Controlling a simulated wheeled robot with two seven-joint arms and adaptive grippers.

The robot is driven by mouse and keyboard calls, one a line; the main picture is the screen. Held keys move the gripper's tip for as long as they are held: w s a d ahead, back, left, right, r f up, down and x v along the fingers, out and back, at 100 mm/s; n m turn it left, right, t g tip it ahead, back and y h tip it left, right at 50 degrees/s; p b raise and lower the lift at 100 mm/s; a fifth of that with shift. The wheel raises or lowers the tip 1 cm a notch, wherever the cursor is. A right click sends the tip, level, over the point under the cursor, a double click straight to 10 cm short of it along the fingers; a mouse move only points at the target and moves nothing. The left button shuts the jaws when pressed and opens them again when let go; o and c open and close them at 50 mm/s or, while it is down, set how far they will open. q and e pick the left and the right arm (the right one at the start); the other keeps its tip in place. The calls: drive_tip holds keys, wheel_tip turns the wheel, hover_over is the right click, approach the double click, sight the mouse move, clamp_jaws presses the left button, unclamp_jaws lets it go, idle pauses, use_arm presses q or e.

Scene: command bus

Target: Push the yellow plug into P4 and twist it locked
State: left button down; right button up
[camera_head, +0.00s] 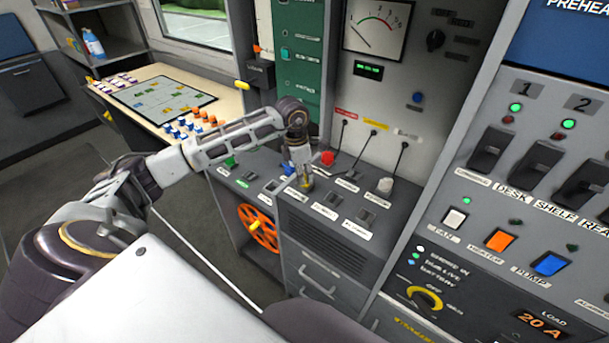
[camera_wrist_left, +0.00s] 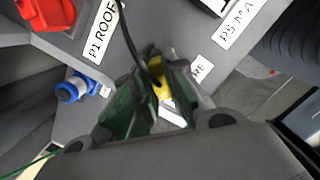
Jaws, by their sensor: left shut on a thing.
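My left gripper (camera_head: 305,181) is shut on the yellow plug (camera_wrist_left: 158,91), low over the grey sloping socket panel (camera_head: 343,197). In the left wrist view the plug shows between the green finger pads of the gripper (camera_wrist_left: 155,100), with a black cable rising from it. A partly hidden label ending in "RE" (camera_wrist_left: 200,70) is beside the fingers. The P5 label (camera_wrist_left: 237,24) is farther right and the P1 label (camera_wrist_left: 103,32) is at upper left. I cannot read a P4 label. The fingers hide the plug's lower end, so I cannot tell whether it is seated.
A blue connector (camera_wrist_left: 70,91) is left of the gripper in the wrist view. An orange wheel (camera_head: 258,229) is below the panel.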

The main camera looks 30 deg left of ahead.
use_arm(q)
drive_tip(key=shift+f, duration=0.2)
drive_tip(key=shift+m+b, duration=0.35)
drive_tip(key=shift+m, duration=0.55)
drive_tip(key=c, duration=1.4)
unclamp_jaws()
drive_tip(key=shift+o, duration=0.2)
drive_tip(key=shift+r, duration=0.2)
wheel_tip(320, 180, up, 12)
drive_tip(key=s+a, duration=0.1)
drive_tip(key=shift+a+f, duration=0.15)
drive_tip(key=shift+a, duration=0.1)
drive_tip(key=shift+f, duration=0.1)
